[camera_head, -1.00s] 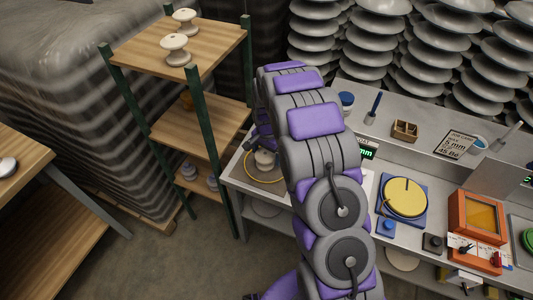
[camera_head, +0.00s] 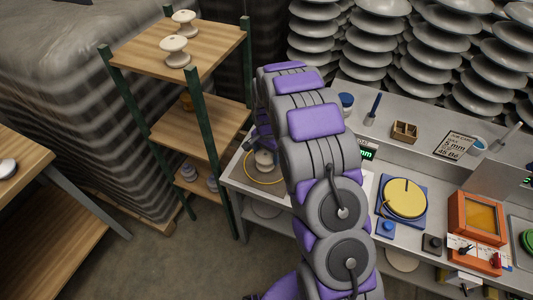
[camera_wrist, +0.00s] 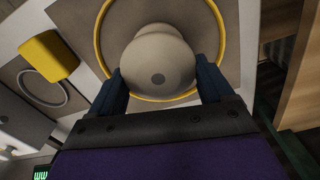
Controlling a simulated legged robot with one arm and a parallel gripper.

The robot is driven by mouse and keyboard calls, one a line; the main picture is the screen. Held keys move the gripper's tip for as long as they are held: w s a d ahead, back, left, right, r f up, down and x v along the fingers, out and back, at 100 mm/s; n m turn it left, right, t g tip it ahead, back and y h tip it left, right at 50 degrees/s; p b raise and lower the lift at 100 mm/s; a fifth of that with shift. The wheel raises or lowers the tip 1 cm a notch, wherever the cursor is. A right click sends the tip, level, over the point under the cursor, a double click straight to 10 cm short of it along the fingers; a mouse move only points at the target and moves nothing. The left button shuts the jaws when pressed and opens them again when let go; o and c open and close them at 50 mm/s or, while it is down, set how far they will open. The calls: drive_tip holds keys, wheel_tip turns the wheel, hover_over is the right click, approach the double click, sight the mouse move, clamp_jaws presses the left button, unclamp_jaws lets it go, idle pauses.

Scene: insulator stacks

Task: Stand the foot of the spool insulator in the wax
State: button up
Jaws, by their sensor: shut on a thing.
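A pale beige spool insulator (camera_wrist: 158,62) with a dark spot on its top is between the two dark fingers of my gripper (camera_wrist: 160,88) in the wrist view. The fingers are shut on its sides. In the head view this insulator (camera_head: 264,159) is at the bench's left end, inside a thin yellow ring (camera_head: 262,181); the ring (camera_wrist: 100,45) surrounds it in the wrist view. I cannot tell whether its foot touches the bench. Amber wax (camera_head: 482,213) appears to fill an orange square container on the bench's right side, well away from my gripper.
A yellow round disc on a blue base (camera_head: 404,199) lies between my arm and the orange container. A small wooden box (camera_head: 404,132), a job card (camera_head: 455,145) and a blue-lidded jar (camera_head: 346,101) stand on the back ledge. A shelf (camera_head: 178,48) with spool insulators stands left.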

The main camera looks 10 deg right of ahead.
sight(267, 152)
drive_tip(key=shift+r+p, duration=1.4)
drive_tip(key=shift+r, duration=2.95)
